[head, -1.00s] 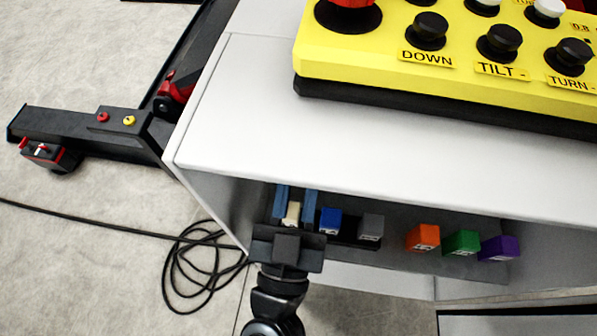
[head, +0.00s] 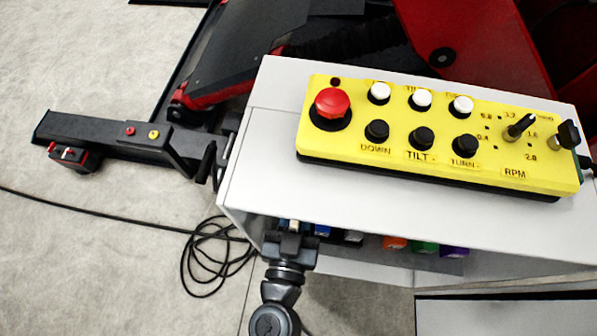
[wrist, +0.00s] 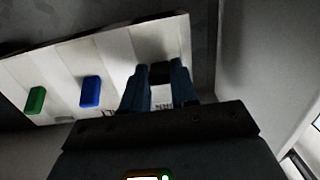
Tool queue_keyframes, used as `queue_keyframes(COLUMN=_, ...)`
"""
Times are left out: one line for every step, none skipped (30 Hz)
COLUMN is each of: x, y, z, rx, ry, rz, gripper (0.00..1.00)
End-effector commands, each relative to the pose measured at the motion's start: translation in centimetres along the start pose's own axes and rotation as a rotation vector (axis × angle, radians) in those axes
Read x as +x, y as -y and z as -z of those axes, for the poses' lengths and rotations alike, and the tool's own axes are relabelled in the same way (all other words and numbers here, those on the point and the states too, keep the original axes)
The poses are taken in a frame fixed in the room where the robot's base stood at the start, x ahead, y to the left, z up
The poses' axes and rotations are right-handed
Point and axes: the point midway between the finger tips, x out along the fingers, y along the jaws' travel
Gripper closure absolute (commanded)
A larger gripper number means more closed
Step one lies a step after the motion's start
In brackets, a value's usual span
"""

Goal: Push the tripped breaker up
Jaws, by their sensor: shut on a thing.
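A pale breaker panel (wrist: 62,75) shows in the wrist view with a green switch (wrist: 36,100) and a blue switch (wrist: 90,91). A dark breaker switch (wrist: 161,75) sits between my two blue fingers. My gripper (wrist: 160,88) is shut on it, and the fingers hide part of its label. In the head view my gripper (head: 292,226) reaches under the cabinet's top edge at the left end of the row. I cannot tell whether the held switch is up or down.
The grey cabinet (head: 262,130) carries a yellow control box (head: 330,140) with a red button and several knobs. Orange (head: 395,243), green (head: 425,247) and purple (head: 455,252) blocks show under its edge. A black cable (head: 205,262) lies coiled on the floor at left.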

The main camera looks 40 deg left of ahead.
Motion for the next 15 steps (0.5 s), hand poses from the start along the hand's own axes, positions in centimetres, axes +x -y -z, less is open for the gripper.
queue_keyframes(x=-0.01, y=-0.13, z=0.70, rx=0.002, ry=0.021, rz=-0.004, gripper=1.00)
queue_keyframes(x=0.00, y=-0.15, z=0.74, rx=0.003, ry=0.035, rz=-0.004, gripper=1.00)
queue_keyframes(x=-0.03, y=-0.11, z=0.78, rx=0.004, ry=0.053, rz=-0.003, gripper=1.00)
queue_keyframes(x=-0.02, y=-0.16, z=0.80, rx=0.004, ry=0.067, rz=-0.005, gripper=1.00)
queue_keyframes(x=-0.03, y=-0.14, z=0.82, rx=0.004, ry=0.081, rz=-0.004, gripper=1.00)
queue_keyframes(x=-0.04, y=-0.11, z=0.90, rx=0.005, ry=0.100, rz=-0.003, gripper=1.00)
queue_keyframes(x=-0.03, y=-0.15, z=0.95, rx=0.005, ry=0.114, rz=-0.004, gripper=1.00)
queue_keyframes(x=-0.04, y=-0.14, z=0.97, rx=0.004, ry=0.128, rz=-0.004, gripper=1.00)
queue_keyframes(x=-0.04, y=-0.11, z=1.01, rx=0.006, ry=0.148, rz=-0.003, gripper=1.00)
queue_keyframes(x=-0.03, y=-0.10, z=1.08, rx=0.005, ry=0.162, rz=-0.003, gripper=1.00)
queue_keyframes(x=-0.02, y=-0.10, z=1.14, rx=0.007, ry=0.176, rz=-0.003, gripper=1.00)
queue_keyframes(x=-0.03, y=-0.04, z=1.20, rx=0.006, ry=0.196, rz=-0.002, gripper=1.00)
queue_keyframes(x=-0.02, y=-0.03, z=1.26, rx=0.006, ry=0.210, rz=-0.001, gripper=1.00)
queue_keyframes(x=0.00, y=-0.05, z=1.35, rx=0.006, ry=0.224, rz=-0.002, gripper=1.00)
queue_keyframes(x=0.01, y=-0.04, z=1.41, rx=0.005, ry=0.243, rz=-0.002, gripper=1.00)
